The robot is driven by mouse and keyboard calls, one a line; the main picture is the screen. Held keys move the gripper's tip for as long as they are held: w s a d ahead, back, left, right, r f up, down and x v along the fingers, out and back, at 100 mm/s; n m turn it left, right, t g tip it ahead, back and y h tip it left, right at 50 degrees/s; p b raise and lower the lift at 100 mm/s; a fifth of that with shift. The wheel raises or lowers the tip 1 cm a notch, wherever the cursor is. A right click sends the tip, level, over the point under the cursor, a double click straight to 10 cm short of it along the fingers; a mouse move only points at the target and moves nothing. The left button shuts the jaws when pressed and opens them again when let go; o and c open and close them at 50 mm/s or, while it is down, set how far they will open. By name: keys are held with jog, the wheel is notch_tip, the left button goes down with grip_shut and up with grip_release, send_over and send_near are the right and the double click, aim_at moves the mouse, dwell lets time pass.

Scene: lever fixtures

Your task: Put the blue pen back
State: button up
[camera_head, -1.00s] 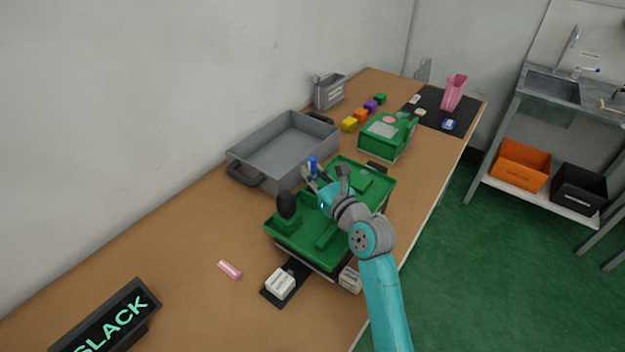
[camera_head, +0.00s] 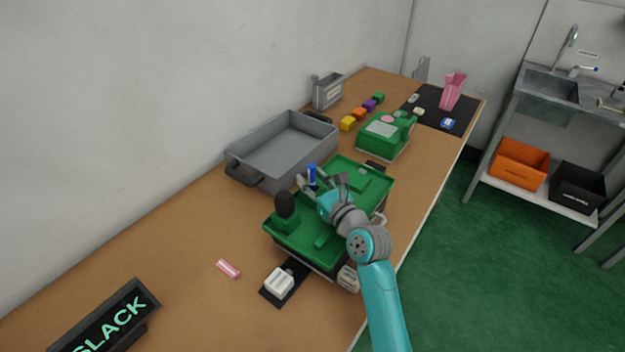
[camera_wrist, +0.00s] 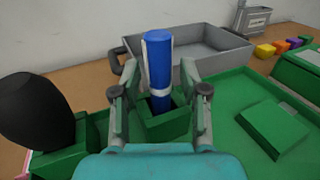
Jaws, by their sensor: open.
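The blue pen (camera_wrist: 158,62) stands upright in a small green square holder (camera_wrist: 166,122) on the green fixture (camera_head: 330,215). It has a light band around it. In the head view, the pen's blue top (camera_head: 312,172) shows at my gripper (camera_head: 325,184). In the wrist view, my gripper (camera_wrist: 160,95) is open, with one finger on each side of the pen and holder. A gap shows between the pen and each finger. The pen's lower end is hidden inside the holder.
A black knob (camera_wrist: 36,112) stands close on the left of my gripper. A grey tray (camera_head: 285,150) lies behind the fixture. Another green fixture (camera_head: 385,135) and several coloured blocks (camera_head: 360,113) are farther back. Bare tabletop (camera_head: 190,240) lies at the left front.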

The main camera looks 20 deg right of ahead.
jog(key=v, duration=1.2)
